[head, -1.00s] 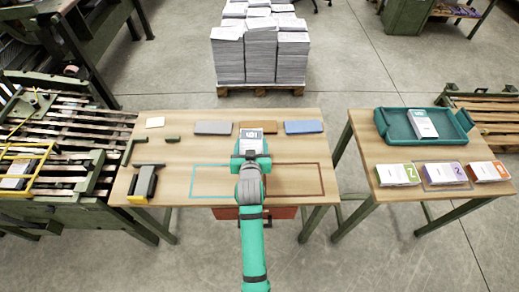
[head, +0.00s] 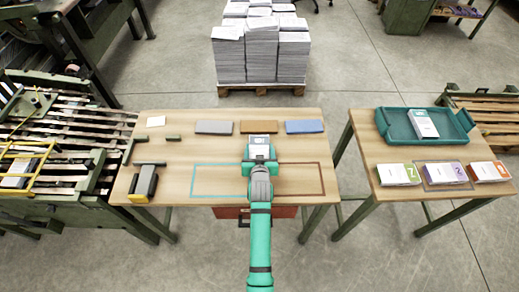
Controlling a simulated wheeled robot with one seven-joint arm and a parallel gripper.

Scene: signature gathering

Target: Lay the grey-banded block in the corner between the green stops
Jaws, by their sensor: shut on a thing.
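My gripper (head: 259,158) is over the middle of the wooden table, shut on a small block (head: 260,141) with a pale top and a grey band. The gripper hides the block's near part, and I cannot tell how high it is held. The dark green stops are at the table's left side: one bar (head: 127,152) runs front to back, and a short bar (head: 173,138) lies to its right. Another dark green bar (head: 150,164) lies closer to me, by a black and yellow device. My gripper and the block are well to the right of these stops.
Grey (head: 213,127), brown (head: 258,121) and blue (head: 304,127) flat pieces lie along the back. A white card (head: 155,121) lies back left. The black and yellow device (head: 144,184) stands front left. Teal (head: 192,181) and brown (head: 322,181) outlines mark the table, mostly bare inside.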

